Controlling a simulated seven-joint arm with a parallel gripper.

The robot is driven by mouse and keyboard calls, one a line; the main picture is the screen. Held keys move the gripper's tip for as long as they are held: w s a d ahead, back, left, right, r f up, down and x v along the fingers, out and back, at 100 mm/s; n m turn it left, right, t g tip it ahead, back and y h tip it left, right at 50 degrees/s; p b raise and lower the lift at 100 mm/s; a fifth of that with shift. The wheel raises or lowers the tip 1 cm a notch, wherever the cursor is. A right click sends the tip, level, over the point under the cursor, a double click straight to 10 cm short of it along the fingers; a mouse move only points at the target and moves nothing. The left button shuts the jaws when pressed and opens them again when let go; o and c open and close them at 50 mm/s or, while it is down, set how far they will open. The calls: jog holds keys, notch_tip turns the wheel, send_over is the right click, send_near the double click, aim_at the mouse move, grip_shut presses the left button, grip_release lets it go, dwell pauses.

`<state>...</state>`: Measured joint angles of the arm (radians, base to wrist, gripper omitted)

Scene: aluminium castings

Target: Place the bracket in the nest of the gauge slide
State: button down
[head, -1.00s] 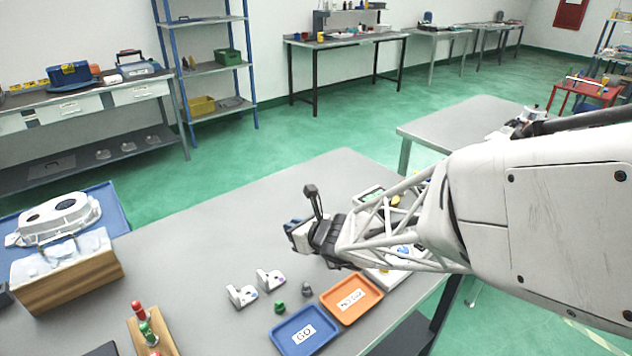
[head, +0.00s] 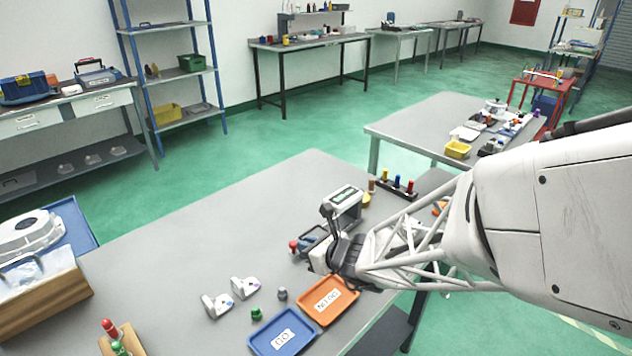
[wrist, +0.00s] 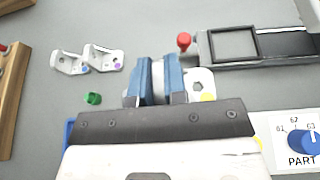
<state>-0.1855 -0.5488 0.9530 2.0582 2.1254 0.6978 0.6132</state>
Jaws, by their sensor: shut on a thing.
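My gripper (wrist: 161,84) is shut on a white bracket, which shows in the wrist view (wrist: 201,84) with a yellow dot on its flange. In the head view my gripper (head: 324,253) is above the table beside the gauge slide, and the held bracket (head: 318,261) is partly hidden. The gauge slide (wrist: 272,44) is a dark rail with a square black-framed nest (wrist: 235,46), which looks empty. A red knob (wrist: 184,41) stands at its left end. The bracket is apart from the nest, nearer the wrist camera and to its left.
Two other white brackets (head: 216,305) (head: 245,287) stand on the table, with a green knob (head: 257,313) and grey knob (head: 282,294) nearby. Blue GO tray (head: 262,346) and an orange tray (head: 345,304) lie in front. A display box (head: 345,197) stands behind. The table's left-middle is clear.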

jog(key=shift+s+d+f, duration=0.15)
jog(key=shift+s+d, duration=0.25)
jog(key=shift+d, duration=0.35)
jog(key=shift+s+d+f, duration=0.15)
jog(key=shift+s+d, duration=0.25)
jog(key=shift+d, duration=0.4)
jog(key=shift+s+d+f, duration=0.15)
jog(key=shift+s+d, duration=0.25)
jog(key=shift+d, duration=0.35)
jog(key=shift+w, duration=0.1)
jog(key=w+a, duration=0.1)
jog(key=w, duration=0.4)
jog(key=w+a+f, duration=0.1)
jog(key=w+a, duration=0.1)
jog(key=w, duration=0.3)
jog(key=w+a, duration=0.1)
jog(key=w, duration=0.4)
jog(key=shift+w+a+f, duration=0.1)
jog(key=shift+a+f, duration=0.15)
jog(key=shift+f, duration=1.75)
jog(key=shift+f, duration=0.1)
jog(key=c, duration=1.2)
grip_release()
jog(key=shift+o, duration=0.2)
